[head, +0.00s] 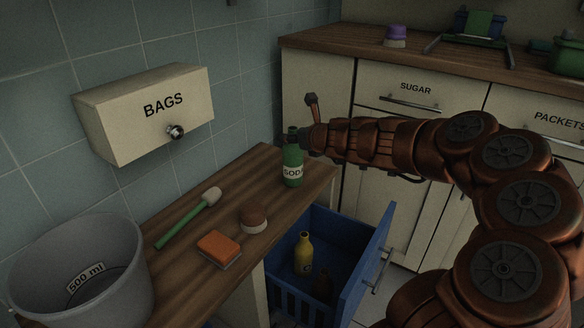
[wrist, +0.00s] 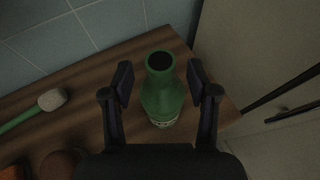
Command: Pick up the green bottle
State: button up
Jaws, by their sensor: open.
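The green bottle (head: 292,166) with a "SODA" label stands upright near the far right end of the wooden counter in the head view. In the wrist view the green bottle (wrist: 161,92) shows from above, with a dark top. My gripper (wrist: 160,82) is open, with one finger on each side of the bottle and gaps between the fingers and the bottle. In the head view my gripper (head: 306,128) is at the height of the bottle's neck; its fingers are partly hidden there.
The wooden counter (head: 180,278) also holds a grey bucket (head: 112,292), a green-handled brush (head: 188,217), an orange sponge (head: 219,250) and a round brown-topped object (head: 253,219). A blue crate (head: 345,295) with a yellow bottle (head: 303,253) is below. A BAGS box (head: 130,128) hangs on the wall.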

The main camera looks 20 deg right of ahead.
jog(key=shift+w+f, duration=0.3)
jog(key=shift+w, duration=0.35)
grip_shut()
jog(key=shift+r, duration=0.1)
